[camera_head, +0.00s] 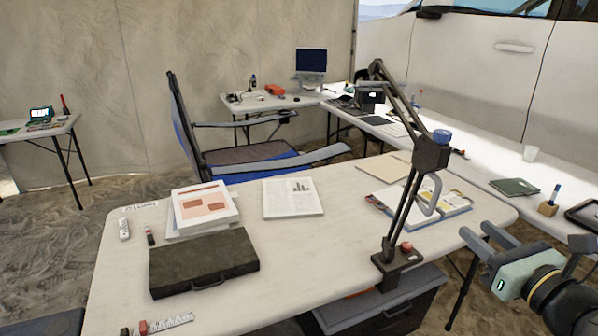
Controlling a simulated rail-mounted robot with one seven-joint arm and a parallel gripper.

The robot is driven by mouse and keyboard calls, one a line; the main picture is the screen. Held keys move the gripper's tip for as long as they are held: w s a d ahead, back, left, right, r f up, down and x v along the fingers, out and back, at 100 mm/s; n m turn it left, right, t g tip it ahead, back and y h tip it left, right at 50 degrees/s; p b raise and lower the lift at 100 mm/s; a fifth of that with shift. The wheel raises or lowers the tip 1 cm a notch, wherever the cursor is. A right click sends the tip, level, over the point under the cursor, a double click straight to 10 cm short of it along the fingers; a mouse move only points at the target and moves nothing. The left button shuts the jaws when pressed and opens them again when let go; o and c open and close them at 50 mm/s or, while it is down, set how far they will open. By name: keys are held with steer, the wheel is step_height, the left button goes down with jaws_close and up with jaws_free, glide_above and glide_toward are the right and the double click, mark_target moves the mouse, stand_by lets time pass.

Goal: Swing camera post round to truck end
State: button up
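The camera post (407,205) is a black jointed arm on a clamp base (397,266) with a red knob, at the front right edge of the near table. Its lower part rises to an elbow with a blue knob (441,136). A grey loop handle (432,196) sits below the elbow. The upper part slants up and left to a top joint (376,68); a dark, camera-like box (371,97) shows below it, but I cannot tell if it is attached. My gripper (479,236) is at the lower right, fingers apart and empty, right of the post and not touching it.
The near table (300,250) bears a dark case (203,262), papers (293,198) and an open booklet (440,205). A blue folding chair (250,160) stands behind. A long table (485,170) runs along the white truck (470,70) on the right. A grey bin (400,312) is below the post.

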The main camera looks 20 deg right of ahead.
mark_target(437, 199)
steer(key=w, duration=1.4)
steer(key=shift+w+a+p, duration=0.2)
steer(key=shift+w+p, duration=0.1)
steer(key=shift+w, duration=0.1)
jaws_close()
